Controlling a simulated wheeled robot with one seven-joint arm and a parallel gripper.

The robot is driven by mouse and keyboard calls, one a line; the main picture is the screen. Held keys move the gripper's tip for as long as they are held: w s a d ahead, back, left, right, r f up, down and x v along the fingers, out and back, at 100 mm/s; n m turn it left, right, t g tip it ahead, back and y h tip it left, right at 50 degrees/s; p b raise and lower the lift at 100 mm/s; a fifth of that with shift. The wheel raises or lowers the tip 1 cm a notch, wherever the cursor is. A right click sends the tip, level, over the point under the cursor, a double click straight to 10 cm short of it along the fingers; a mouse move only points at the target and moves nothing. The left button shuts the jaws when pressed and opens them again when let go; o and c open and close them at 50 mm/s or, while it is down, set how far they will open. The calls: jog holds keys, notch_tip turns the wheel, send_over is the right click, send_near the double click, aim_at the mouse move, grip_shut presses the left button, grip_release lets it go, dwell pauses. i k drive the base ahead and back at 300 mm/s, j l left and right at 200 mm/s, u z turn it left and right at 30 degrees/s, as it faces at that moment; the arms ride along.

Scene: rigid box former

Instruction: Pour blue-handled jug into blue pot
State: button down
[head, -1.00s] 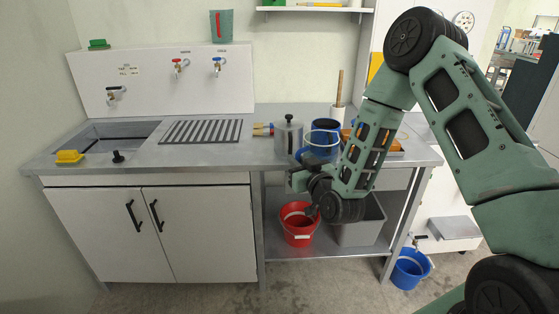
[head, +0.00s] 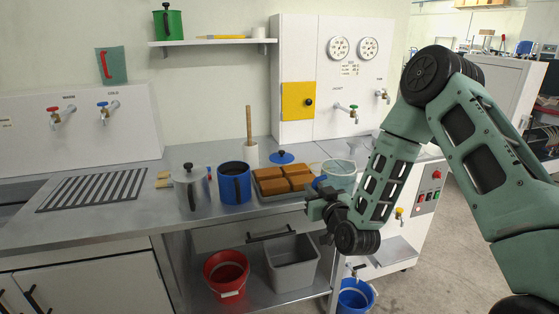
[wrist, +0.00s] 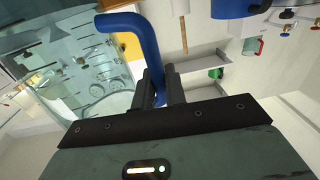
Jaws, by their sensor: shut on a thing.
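The blue-handled jug (head: 341,173) is clear, pale and see-through. It is at the right part of the bench, partly hidden behind my gripper in the head view, and looks about upright. My gripper (head: 318,197) is shut on its blue handle (wrist: 152,48); the clear jug wall (wrist: 75,75) fills the left of the wrist view. The blue pot (head: 234,185) stands open-topped on the bench, left of the jug, with its dark handle facing me. Its blue side also shows at the top of the wrist view (wrist: 232,8). I cannot see the jug's contents.
A tray of brown blocks (head: 283,181) lies between the pot and jug, with a blue lid (head: 282,157) behind it. A lidded metal pot (head: 190,187) stands just left of the blue pot. Red (head: 226,272) and grey (head: 293,262) containers are on the shelf below.

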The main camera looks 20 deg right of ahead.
aim_at(233, 177)
jog(key=i+l+z, duration=0.1)
jog(key=l+z, duration=0.25)
jog(key=i+l+z, duration=0.1)
jog(key=z, duration=0.3)
jog(key=i+l+u, duration=0.1)
jog(key=l, duration=0.2)
jog(key=i+l+u, duration=0.3)
jog(key=l+u, duration=0.2)
jog(key=l, duration=0.2)
jog(key=l+u, duration=0.2)
jog(key=i+l, duration=0.05)
jog(key=l, duration=0.05)
